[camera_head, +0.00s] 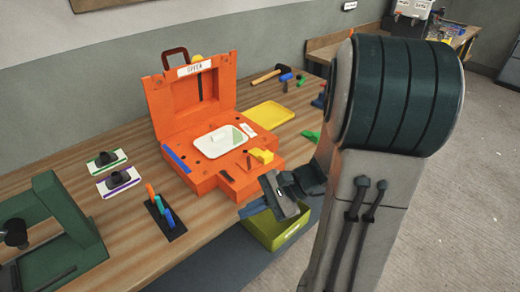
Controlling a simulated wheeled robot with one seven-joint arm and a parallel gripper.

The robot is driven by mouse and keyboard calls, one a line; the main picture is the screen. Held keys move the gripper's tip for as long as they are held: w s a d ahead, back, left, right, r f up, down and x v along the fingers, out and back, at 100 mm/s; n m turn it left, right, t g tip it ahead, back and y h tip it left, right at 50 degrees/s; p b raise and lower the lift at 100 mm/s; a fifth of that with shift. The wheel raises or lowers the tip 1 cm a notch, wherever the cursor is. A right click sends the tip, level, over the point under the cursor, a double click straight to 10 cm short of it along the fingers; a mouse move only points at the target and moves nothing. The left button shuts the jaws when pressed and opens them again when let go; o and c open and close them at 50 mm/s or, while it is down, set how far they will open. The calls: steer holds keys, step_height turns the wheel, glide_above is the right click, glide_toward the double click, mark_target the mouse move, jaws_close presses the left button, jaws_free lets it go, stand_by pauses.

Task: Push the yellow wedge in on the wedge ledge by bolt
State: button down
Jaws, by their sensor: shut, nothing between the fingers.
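The yellow wedge (262,155) sits at the right front of the open orange mould (207,180), beside a small upright brown piece (248,162) that may be the bolt. How far in the wedge sits on its ledge is too small to tell. My gripper (268,184) is shut and empty, just in front of the mould's front right edge, below the wedge in the picture and apart from it. Its fingertips are small and partly hidden by the hand.
A white tray piece (220,141) lies inside the mould. A yellow tray (270,115), a hammer (266,76) and green wedges are behind and right. A yellow-green bin (285,232) stands below the table edge. A dark rack with coloured pegs (164,220) is at front left.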

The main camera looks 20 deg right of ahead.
steer(key=w+d+f+m+t, duration=0.4)
steer(key=w+d+m+t, duration=0.2)
steer(key=d+m+t, duration=0.3)
steer(key=m+t+h+b, duration=0.1)
steer(key=m+t+h, duration=0.45)
steer(key=m, duration=0.25)
glide_toward(270, 159)
steer(key=p+x, duration=0.3)
steer(key=x, duration=0.3)
steer(key=shift+w+a, duration=0.25)
steer(key=shift+w, duration=0.1)
